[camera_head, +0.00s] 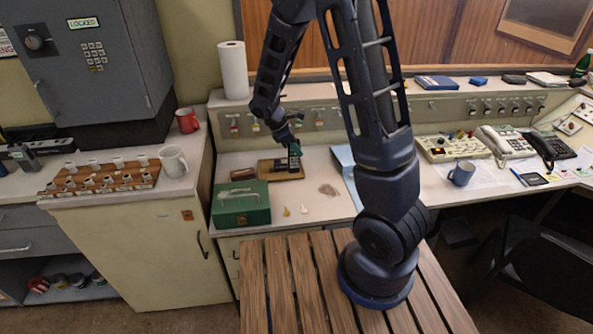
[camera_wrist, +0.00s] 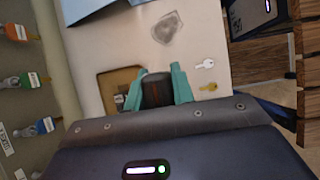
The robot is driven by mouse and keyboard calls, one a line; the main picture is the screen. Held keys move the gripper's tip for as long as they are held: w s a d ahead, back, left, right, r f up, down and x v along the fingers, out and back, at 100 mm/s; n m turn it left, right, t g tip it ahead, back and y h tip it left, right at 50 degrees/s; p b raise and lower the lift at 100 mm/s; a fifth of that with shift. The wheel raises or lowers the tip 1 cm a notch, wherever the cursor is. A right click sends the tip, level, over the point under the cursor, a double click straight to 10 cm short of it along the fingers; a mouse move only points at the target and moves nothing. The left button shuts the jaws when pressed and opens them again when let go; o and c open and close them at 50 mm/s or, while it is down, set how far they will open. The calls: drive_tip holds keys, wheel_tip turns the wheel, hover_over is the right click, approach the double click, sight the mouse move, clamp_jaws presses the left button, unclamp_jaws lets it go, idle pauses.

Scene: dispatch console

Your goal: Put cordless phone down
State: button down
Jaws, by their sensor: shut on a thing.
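The black cordless phone (camera_head: 294,162) is held upright in my gripper (camera_head: 295,150), low over the right part of a brown wooden board (camera_head: 266,167) on the counter. In the wrist view, the dark end of the phone (camera_wrist: 157,90) sits between the two teal fingers of my gripper (camera_wrist: 160,83), which are shut on it. The board (camera_wrist: 112,80) shows behind it, partly covered by the phone and fingers. I cannot tell whether the phone's lower end touches the board.
A green metal box (camera_head: 240,204) stands left of the board's front. Two small keys (camera_head: 295,210) lie on the counter, with a grey stain (camera_head: 328,190) further right. A blue folder (camera_head: 346,170) lies beyond the stain. A key-hook panel (camera_head: 240,124) runs along the back.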

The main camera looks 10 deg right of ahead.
sight(297, 169)
drive_tip(key=shift+f, duration=4.95)
drive_tip(key=shift+f, duration=0.15)
drive_tip(key=c, duration=1.2)
unclamp_jaws()
